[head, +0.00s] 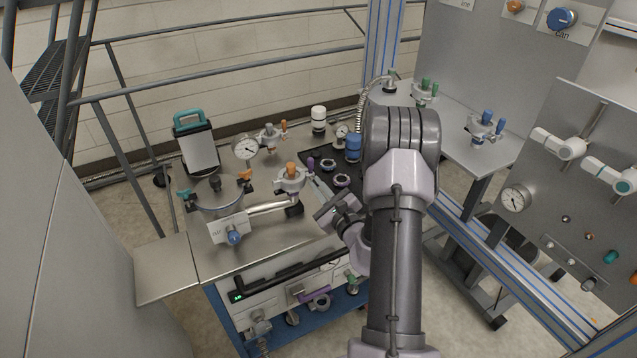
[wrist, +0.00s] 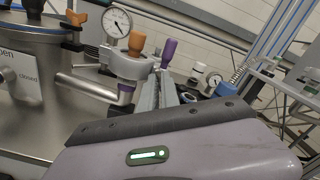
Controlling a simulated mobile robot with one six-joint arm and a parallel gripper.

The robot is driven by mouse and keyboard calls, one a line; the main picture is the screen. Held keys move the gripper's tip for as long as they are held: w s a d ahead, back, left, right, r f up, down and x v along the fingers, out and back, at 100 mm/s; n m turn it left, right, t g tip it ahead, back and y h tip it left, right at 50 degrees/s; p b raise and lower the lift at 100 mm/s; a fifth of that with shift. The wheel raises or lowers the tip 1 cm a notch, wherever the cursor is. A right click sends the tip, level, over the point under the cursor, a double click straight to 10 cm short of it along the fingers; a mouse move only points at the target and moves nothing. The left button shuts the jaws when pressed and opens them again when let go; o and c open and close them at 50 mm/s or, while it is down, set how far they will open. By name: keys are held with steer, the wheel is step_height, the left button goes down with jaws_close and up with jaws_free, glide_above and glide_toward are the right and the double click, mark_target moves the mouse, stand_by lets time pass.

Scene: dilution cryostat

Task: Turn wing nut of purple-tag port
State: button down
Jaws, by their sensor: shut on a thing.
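The port clamp (head: 289,183) sits on the pipe above the steel cart top, with an orange wing (head: 291,169) and a purple wing nut (head: 310,163). A purple band (wrist: 125,95) wraps the pipe below the clamp (wrist: 120,64) in the wrist view. The purple wing nut (wrist: 168,50) stands upright at the clamp's right side, beside the orange wing (wrist: 136,43). My gripper (head: 314,177) reaches up to it from the lower right. In the wrist view, its grey fingers (wrist: 163,80) are shut on the purple wing nut's lower part; the contact is partly hidden.
A steel vessel (head: 216,190) with teal and orange wings stands left of the clamp. A dial gauge (head: 246,148) and another clamp (head: 270,136) are behind. A black mat (head: 322,175) with fittings lies to the right. The cart's front left top is clear.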

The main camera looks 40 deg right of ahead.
steer(key=m+p, duration=1.2)
steer(key=m, duration=1.2)
steer(key=shift+p, duration=0.3)
stand_by(0.3)
steer(key=c, duration=1.6)
jaws_free()
steer(key=shift+s, duration=0.1)
